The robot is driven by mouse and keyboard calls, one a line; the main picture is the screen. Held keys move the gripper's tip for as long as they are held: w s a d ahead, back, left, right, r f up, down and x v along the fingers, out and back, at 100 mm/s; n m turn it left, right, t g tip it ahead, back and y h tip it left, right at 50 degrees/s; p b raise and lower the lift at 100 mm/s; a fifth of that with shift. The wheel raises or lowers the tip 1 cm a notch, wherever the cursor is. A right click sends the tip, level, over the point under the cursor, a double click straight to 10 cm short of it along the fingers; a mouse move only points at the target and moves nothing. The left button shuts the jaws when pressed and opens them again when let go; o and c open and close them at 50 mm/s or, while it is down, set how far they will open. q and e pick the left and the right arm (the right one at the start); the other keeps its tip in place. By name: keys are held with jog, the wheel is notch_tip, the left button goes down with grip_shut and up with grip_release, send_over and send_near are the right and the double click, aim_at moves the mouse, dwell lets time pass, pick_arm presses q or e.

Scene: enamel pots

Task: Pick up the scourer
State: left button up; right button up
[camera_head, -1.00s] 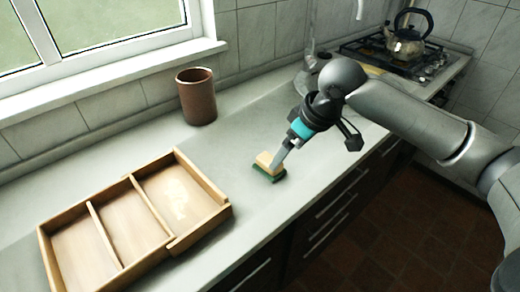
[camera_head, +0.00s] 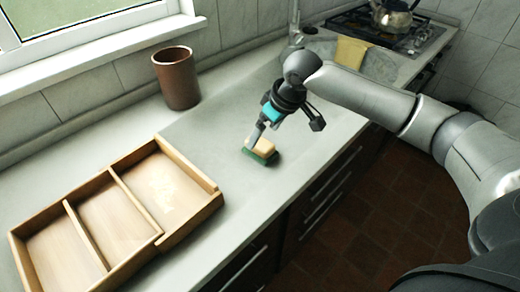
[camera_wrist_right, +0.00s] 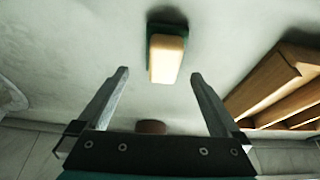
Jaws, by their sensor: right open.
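The scourer (camera_head: 264,148), a yellow sponge block with a green pad, lies on the grey worktop right of the wooden tray. In the right wrist view the scourer (camera_wrist_right: 167,58) is ahead of the gap between the fingers, slightly right of its middle. My right gripper (camera_head: 252,142) is open, its fingers pointing down close to the scourer's left end. The open fingers (camera_wrist_right: 159,73) also show in the right wrist view, with nothing between them. Whether they touch the scourer I cannot tell. My left gripper is out of view.
A wooden compartment tray (camera_head: 188,165) lies at the left, empty. A brown cylindrical pot (camera_head: 177,80) stands behind, near the wall. A yellow cloth (camera_head: 350,52), a hob and a kettle (camera_head: 392,18) are at the back right. The worktop's front edge lies just right of the scourer.

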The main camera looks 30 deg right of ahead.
aim_at(259, 142)
jog(key=x, duration=0.2)
jog(key=b+x, duration=0.1)
jog(key=x, duration=0.1)
jog(key=shift+s+a+f, duration=0.1)
jog(key=shift+a, duration=0.15)
jog(key=shift+f+b, duration=0.3)
jog(key=shift+f, duration=0.05)
jog(key=shift+c, duration=1.4)
jog(key=c, duration=1.1)
